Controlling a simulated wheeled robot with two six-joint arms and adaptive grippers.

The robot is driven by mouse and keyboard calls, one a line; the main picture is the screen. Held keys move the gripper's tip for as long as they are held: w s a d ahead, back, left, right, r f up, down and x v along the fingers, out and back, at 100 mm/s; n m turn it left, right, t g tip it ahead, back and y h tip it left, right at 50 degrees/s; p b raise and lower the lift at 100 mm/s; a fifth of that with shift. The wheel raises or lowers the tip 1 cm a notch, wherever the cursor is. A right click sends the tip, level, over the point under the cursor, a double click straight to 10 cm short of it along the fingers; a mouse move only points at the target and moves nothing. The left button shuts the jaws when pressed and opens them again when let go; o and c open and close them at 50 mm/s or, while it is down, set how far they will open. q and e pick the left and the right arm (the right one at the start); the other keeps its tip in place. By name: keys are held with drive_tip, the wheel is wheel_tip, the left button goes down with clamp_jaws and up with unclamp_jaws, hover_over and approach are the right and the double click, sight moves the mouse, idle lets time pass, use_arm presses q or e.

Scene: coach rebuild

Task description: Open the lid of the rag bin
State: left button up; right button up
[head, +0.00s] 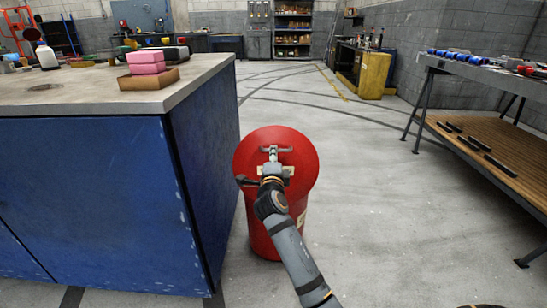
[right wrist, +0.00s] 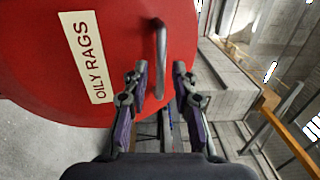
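The rag bin (head: 262,240) is a red round can standing on the floor beside the blue workbench. Its red lid (head: 300,160) looks shut and has a grey bar handle (head: 288,150) on top. My right gripper (head: 272,153) is over the lid at the handle, and its arm hides part of the bin. In the right wrist view the lid (right wrist: 45,50) bears an "OILY RAGS" label (right wrist: 86,57). There the handle (right wrist: 160,55) lies between the two spread fingers of my right gripper (right wrist: 160,70), with gaps on both sides. My left gripper is not in view.
The blue workbench (head: 90,200) stands close on the bin's left, with pink blocks (head: 146,62) on top. A metal table with a wooden lower shelf (head: 500,150) is at the right. The concrete floor between is clear. A yellow cabinet (head: 374,75) stands farther back.

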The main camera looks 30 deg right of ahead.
drive_tip(key=v, duration=0.7)
drive_tip(key=shift+s+a, duration=0.1)
drive_tip(key=shift+s, duration=0.15)
idle(0.4)
